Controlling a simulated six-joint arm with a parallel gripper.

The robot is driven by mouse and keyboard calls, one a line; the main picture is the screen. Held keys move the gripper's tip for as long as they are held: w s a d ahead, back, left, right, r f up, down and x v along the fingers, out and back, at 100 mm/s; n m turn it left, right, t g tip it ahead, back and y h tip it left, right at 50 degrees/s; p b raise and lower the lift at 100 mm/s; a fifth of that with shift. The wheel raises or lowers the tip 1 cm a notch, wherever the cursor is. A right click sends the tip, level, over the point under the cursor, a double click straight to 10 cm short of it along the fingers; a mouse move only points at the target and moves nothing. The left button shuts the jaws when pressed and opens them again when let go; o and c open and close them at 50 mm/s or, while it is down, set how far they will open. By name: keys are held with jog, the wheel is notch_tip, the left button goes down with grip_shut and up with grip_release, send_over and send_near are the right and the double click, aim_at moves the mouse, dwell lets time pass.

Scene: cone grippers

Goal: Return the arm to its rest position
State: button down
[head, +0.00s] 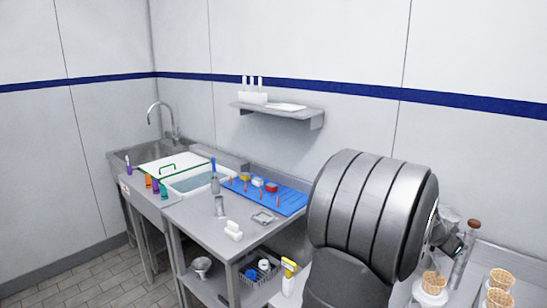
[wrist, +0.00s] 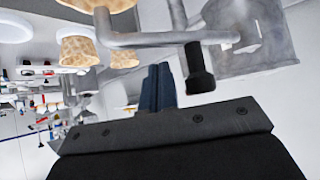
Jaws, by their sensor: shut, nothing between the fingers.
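My gripper (wrist: 157,86) shows in the wrist view as two dark blue-grey fingers close together, with nothing between them. Its dark mount fills the bottom of that view. In the head view my large grey arm link stands in the right foreground and hides much of what is behind it. A small dark part of my wrist shows past its right side; the fingertips cannot be made out there. A bent metal rod with a black end (wrist: 199,72) is close to the fingers in the wrist view; I cannot tell whether they touch.
Waffle cones (head: 433,283) stand at the lower right, near a metal cylinder with a brown top (head: 466,252). Cones (wrist: 78,50) also appear close by in the wrist view. A steel table (head: 190,217) with a blue mat (head: 290,203) and a sink stand left.

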jog(key=shift+w+d+n+t+y, duration=0.25)
jog(key=shift+d+n+t, duration=0.3)
jog(key=shift+n, duration=0.15)
jog(key=shift+w+d+n+t+y, duration=0.2)
jog(key=shift+d+n+t+y, duration=0.1)
jog(key=shift+d+n+t, duration=0.3)
jog(key=shift+w+d+n+t+y, duration=0.25)
jog(key=shift+d+n+t, duration=0.15)
jog(key=shift+n, duration=0.4)
jog(key=shift+d, duration=0.1)
jog(key=shift+w+d+n+t+y, duration=0.45)
jog(key=shift+n+t, duration=0.2)
jog(key=shift+n, duration=0.35)
jog(key=shift+w+d+n+t+y, duration=0.35)
jog(key=shift+n+y, duration=0.1)
jog(key=shift+n, duration=0.15)
jog(key=shift+w+d+n+t+y, duration=0.25)
jog(key=shift+w+n+y, duration=0.15)
jog(key=shift+n, duration=0.2)
